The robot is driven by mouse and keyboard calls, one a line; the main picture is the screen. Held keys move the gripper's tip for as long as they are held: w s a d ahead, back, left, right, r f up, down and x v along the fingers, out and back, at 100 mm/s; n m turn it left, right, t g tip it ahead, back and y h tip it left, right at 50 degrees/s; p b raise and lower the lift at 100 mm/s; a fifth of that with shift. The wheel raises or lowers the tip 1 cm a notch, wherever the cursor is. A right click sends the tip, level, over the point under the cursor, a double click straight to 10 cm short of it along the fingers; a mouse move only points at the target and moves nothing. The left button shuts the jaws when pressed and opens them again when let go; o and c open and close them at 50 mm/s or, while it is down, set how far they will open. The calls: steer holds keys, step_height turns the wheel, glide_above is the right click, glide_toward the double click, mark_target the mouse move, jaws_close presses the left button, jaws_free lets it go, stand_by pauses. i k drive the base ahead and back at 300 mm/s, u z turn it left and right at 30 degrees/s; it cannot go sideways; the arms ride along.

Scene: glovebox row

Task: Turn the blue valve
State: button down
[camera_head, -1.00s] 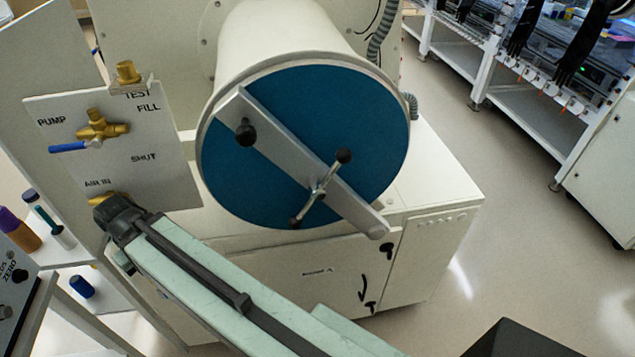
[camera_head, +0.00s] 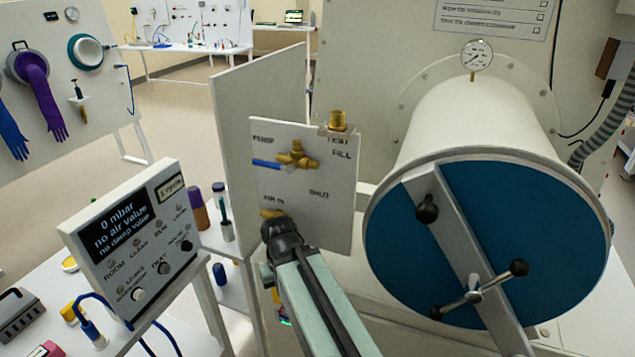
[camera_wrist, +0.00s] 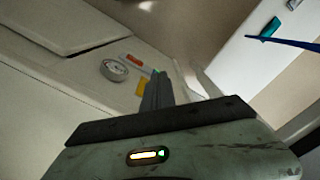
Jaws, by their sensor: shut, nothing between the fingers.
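The blue valve has a blue lever handle (camera_head: 267,164) on a brass body (camera_head: 297,156). It is mounted on a white panel (camera_head: 335,222) marked PUMP, FILL, SHUT and AIR IN. The handle points left, just under PUMP. My arm reaches up to the panel's lower part, below the valve and apart from the handle. It covers part of the brass fitting by AIR IN. My gripper (camera_wrist: 157,88) shows in the wrist view with dark fingers together and empty. Its fingertips cannot be made out in the head view.
A large cylinder with a blue door (camera_head: 515,225) and crossbar stands to the right. A display box (camera_head: 130,235) reading 0 mbar is at the left. Small bottles (camera_head: 222,205) stand on a shelf between it and the panel. A round gauge (camera_wrist: 114,70) shows in the wrist view.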

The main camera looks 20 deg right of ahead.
mark_target(290, 169)
steer(key=k, duration=0.5)
steer(key=u, duration=2.25)
steer(key=k, duration=0.45)
steer(key=u, duration=0.3)
